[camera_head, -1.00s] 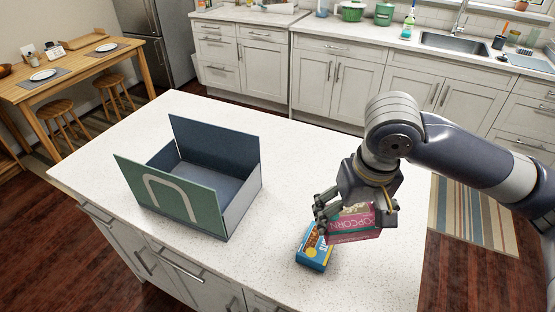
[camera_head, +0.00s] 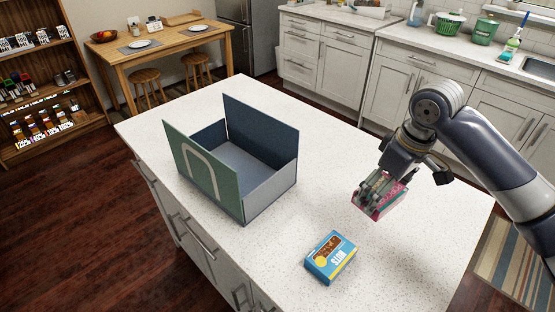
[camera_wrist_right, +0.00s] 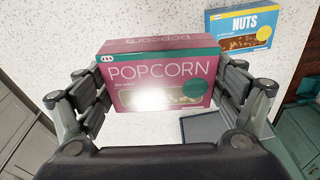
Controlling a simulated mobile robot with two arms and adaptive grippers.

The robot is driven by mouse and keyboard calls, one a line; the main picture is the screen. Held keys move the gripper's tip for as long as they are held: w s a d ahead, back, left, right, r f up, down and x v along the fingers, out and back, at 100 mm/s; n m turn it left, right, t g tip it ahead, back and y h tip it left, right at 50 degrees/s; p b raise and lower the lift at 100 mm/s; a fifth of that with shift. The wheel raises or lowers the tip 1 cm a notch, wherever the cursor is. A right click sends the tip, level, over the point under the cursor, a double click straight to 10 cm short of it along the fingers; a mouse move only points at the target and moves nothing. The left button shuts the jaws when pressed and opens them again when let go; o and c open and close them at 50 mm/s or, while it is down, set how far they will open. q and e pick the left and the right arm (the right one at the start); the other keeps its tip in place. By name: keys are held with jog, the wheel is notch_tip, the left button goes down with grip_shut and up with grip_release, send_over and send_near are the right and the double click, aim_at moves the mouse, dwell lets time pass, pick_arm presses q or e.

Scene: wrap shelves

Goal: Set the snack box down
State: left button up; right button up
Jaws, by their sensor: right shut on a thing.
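My right gripper (camera_head: 374,190) is shut on a pink popcorn box (camera_head: 388,207) with a green edge. It holds the box over the white island counter (camera_head: 310,210), behind and to the right of a blue nuts box (camera_head: 330,258). The height above the counter is hard to judge. In the right wrist view, the popcorn box (camera_wrist_right: 156,80) sits between the two fingers, its label upright. The nuts box (camera_wrist_right: 240,27) lies beyond it at the upper right. My left gripper is not in view.
An open-topped green and blue-grey box (camera_head: 254,197) with raised flaps stands on the left of the island. The counter between it and my right gripper is clear. A shelf unit (camera_head: 40,85) with goods stands at the far left, beside a wooden dining table (camera_head: 160,62).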

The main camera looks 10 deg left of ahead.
jog(key=shift+w+a+f+n, duration=0.35)
jog(key=shift+w+f+n, duration=0.25)
jog(key=shift+w+n, duration=0.2)
send_over(362, 223)
jog(key=f, duration=0.5)
jog(key=shift+s+d+f+p, duration=0.15)
jog(key=shift+s+d+p, duration=0.1)
jog(key=shift+p, duration=0.15)
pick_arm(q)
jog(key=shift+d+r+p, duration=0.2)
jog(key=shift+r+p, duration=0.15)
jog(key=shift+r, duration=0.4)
pick_arm(e)
jog(key=shift+f, duration=2.35)
jog(key=o, duration=0.9)
jog(key=shift+f, duration=0.15)
jog(key=shift+o, duration=0.2)
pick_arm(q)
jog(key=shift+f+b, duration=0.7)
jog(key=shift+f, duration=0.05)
pick_arm(e)
jog(key=r, duration=0.4)
jog(key=d+r, duration=0.1)
jog(key=r, duration=0.3)
jog(key=s+r, duration=0.1)
jog(key=r, duration=0.3)
jog(key=shift+d+r, duration=0.15)
jog(key=shift+d, duration=0.05)
